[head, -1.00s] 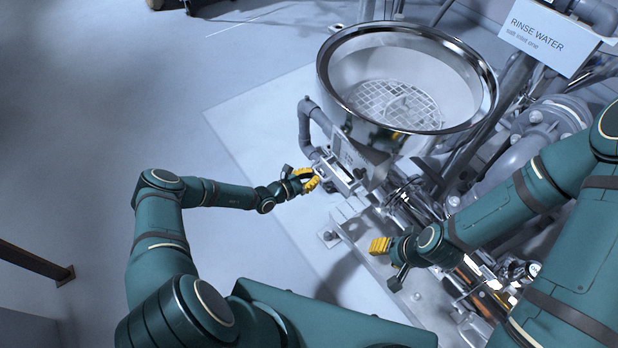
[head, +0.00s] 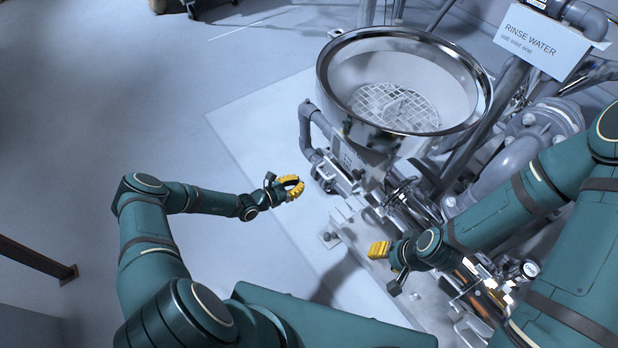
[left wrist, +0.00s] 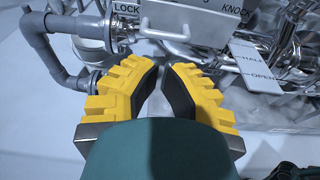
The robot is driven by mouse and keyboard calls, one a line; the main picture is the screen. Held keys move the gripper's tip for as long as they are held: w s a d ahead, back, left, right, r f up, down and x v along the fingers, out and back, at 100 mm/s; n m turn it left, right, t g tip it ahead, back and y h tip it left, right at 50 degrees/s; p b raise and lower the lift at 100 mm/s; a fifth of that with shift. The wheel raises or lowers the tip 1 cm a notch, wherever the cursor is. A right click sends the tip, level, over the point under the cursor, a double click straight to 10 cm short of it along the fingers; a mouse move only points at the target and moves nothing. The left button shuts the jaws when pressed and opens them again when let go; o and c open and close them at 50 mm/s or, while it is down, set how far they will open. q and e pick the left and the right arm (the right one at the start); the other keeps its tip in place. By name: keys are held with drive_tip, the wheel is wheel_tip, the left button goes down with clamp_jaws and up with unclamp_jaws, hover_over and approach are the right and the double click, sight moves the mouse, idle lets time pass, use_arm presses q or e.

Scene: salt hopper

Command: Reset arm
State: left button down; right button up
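My left gripper (head: 293,187) hangs in free air left of the salt hopper, clear of its grey side pipe. In the left wrist view its yellow ribbed fingers (left wrist: 161,66) lean close together at the tips, with a narrow gap and nothing between them. Beyond the tips are a bar handle (left wrist: 166,33) and a plate marked "LOCK" and "KNOCK" (left wrist: 205,14); the gripper is apart from the handle. My right gripper (head: 380,250) is over the machine's base plate, below the hopper. Its yellow fingers overlap in this view, so their gap is hidden.
The steel hopper (head: 338,107) with a white grate stands at upper centre. Grey pipework (head: 307,130) runs down its left side. A "RINSE WATER" sign (head: 551,40) is at upper right. A "HALF / OPEN" plate (left wrist: 257,66) shows in the wrist view.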

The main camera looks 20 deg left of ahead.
use_arm(q)
drive_tip(key=v, duration=0.5)
drive_tip(key=shift+s+a+p, duration=0.25)
drive_tip(key=shift+a+p, duration=0.1)
drive_tip(key=shift+p, duration=0.05)
drive_tip(key=s+d+r+m+g, duration=0.4)
drive_tip(key=s+d+m+g, duration=0.8)
drive_tip(key=s+d+m, duration=0.15)
drive_tip(key=s+r+m+t+y, duration=0.1)
drive_tip(key=s+r+m+y, duration=0.4)
drive_tip(key=r+m, duration=0.5)
drive_tip(key=m+y, duration=0.1)
drive_tip(key=m, duration=0.2)
drive_tip(key=shift+d, duration=0.35)
